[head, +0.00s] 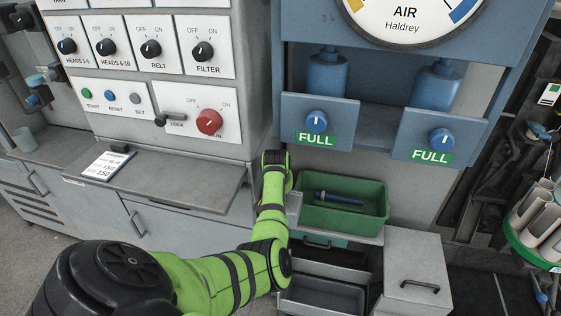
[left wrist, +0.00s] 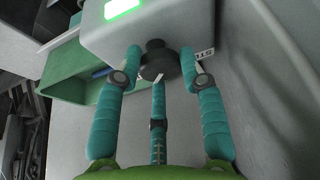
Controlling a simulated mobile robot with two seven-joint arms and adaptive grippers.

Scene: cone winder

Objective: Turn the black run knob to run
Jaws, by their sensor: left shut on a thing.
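The black run knob (left wrist: 158,59) is a dark round knob with a white mark on its rim, on the face of a grey box (left wrist: 190,25). My left gripper (left wrist: 160,63) has teal fingers shut around it, one on each side and a third below. A label (left wrist: 204,55) reading partly as "STO" shows beside the knob, half hidden by a finger. In the head view my green left arm reaches in from the lower left, but its fingers and the knob are hidden there. My right gripper is in neither view.
A green bin (head: 313,218) with a blue item stands just right of my left arm. A control panel (head: 128,122) with black switches and a red knob (head: 209,122) rises at the left. Two bottles (head: 327,75) marked FULL sit in blue holders above. A lit green display (left wrist: 123,9) tops the grey box.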

